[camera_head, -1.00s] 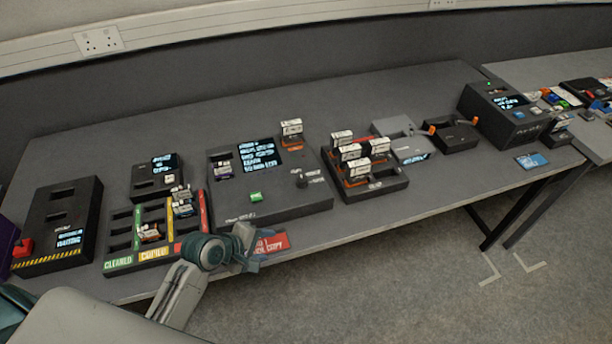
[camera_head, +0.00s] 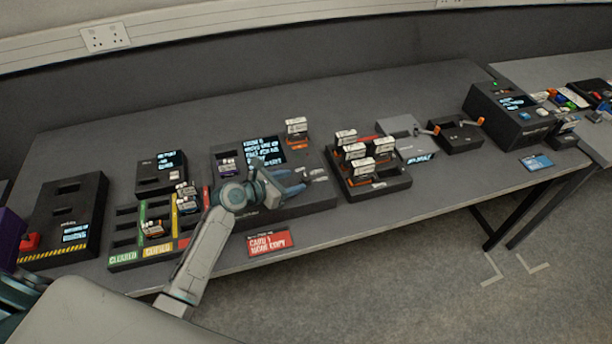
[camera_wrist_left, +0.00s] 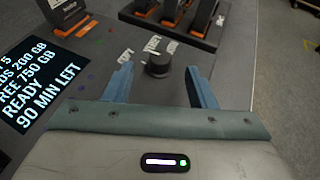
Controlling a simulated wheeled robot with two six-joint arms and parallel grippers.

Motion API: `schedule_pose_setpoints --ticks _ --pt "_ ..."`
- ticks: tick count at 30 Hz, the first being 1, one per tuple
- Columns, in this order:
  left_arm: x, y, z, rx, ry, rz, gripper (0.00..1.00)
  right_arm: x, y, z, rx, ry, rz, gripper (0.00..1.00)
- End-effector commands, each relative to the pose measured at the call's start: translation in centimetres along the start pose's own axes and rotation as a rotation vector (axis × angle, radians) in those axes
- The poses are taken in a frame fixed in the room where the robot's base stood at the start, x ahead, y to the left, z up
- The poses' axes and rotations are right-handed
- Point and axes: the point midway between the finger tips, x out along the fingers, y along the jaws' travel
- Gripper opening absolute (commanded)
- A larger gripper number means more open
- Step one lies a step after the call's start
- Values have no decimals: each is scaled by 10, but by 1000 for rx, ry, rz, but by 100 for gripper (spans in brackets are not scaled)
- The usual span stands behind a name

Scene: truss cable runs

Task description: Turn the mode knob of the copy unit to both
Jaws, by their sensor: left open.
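The copy unit (camera_head: 310,203) is a dark box with a lit screen (camera_head: 264,151) near the middle of the table. Its mode knob (camera_wrist_left: 158,66) is a small black round knob in the left wrist view, with small white labels (camera_wrist_left: 152,44) around its far side. I cannot tell surely which label it points to. My left gripper (camera_head: 293,178) is open over the unit's right part and hides most of the knob in the head view. In the left wrist view its blue fingers (camera_wrist_left: 158,76) stand either side of the knob, apart from it. My right gripper is not in view.
A rack of orange-and-white drives (camera_head: 372,188) stands right of the unit, just beyond the knob. A sorting tray (camera_head: 125,258) with coloured strips lies to the left. A red card (camera_head: 270,241) lies at the table's front edge. The back of the table is clear.

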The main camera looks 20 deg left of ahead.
Motion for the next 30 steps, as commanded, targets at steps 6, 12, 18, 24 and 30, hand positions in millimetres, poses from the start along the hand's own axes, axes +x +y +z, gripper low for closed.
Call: schedule_pose_setpoints --ticks 6,12,18,24,30 --pt "41 -2 2 -2 1 -3 51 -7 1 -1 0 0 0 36" --pt "60 -1 1 2 0 -1 51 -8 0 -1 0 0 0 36" --pt "64 -1 0 3 2 -1 51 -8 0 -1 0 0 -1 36" --pt "64 -1 0 3 2 -1 41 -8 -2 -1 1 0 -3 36" --pt "63 -1 0 3 2 -1 7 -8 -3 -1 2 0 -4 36"
